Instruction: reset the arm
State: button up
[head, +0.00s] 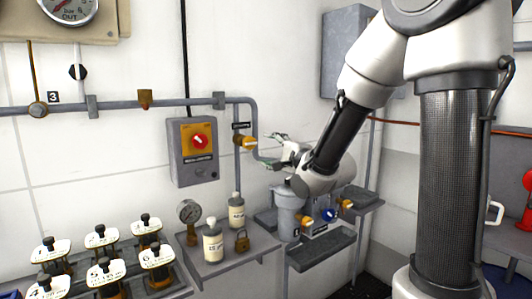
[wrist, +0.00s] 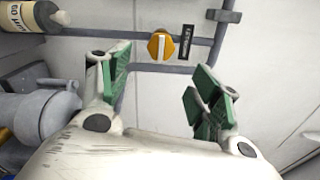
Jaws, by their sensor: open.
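My gripper (head: 272,150) is at the wall side, above the grey canister on the shelf, in the head view. In the wrist view my gripper (wrist: 160,95) shows its green-padded fingers spread wide, with nothing between them. Beyond the fingers is a yellow valve knob (wrist: 161,45) on a grey pipe, with a dark label beside it. The same yellow valve knob (head: 245,143) is just left of my gripper in the head view. The gripper appears apart from it. My arm reaches in from the right.
A shelf (head: 215,262) holds two bottles, a gauge (head: 188,212) and a padlock (head: 242,241). The grey canister (head: 288,212) stands below my gripper. A switch box (head: 194,152) hangs on the wall. A rack with several labelled samples (head: 103,272) is at lower left.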

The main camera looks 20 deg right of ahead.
jog(key=s+d+f+n+g+h, duration=0.2)
jog(key=f+n+g, duration=0.15)
jog(key=f, duration=0.25)
jog(key=s+d+f+n+g+h, duration=0.1)
jog(key=s+d+f+n+g, duration=0.2)
jog(key=f, duration=0.4)
jog(key=s+d+f+n+g+h, duration=0.2)
jog(key=s+n+g, duration=0.25)
jog(key=s, duration=0.25)
jog(key=s+d+r+n+g, duration=0.1)
jog(key=s+r+n, duration=0.2)
jog(key=s, duration=0.7)
jog(key=s+d+r+n+g, duration=0.1)
jog(key=s+r, duration=0.4)
jog(key=s, duration=0.5)
jog(key=shift+s+d+n+h, duration=0.25)
jog(key=shift+d+n+h, duration=0.05)
jog(key=shift+d+n, duration=0.55)
jog(key=shift+r, duration=0.1)
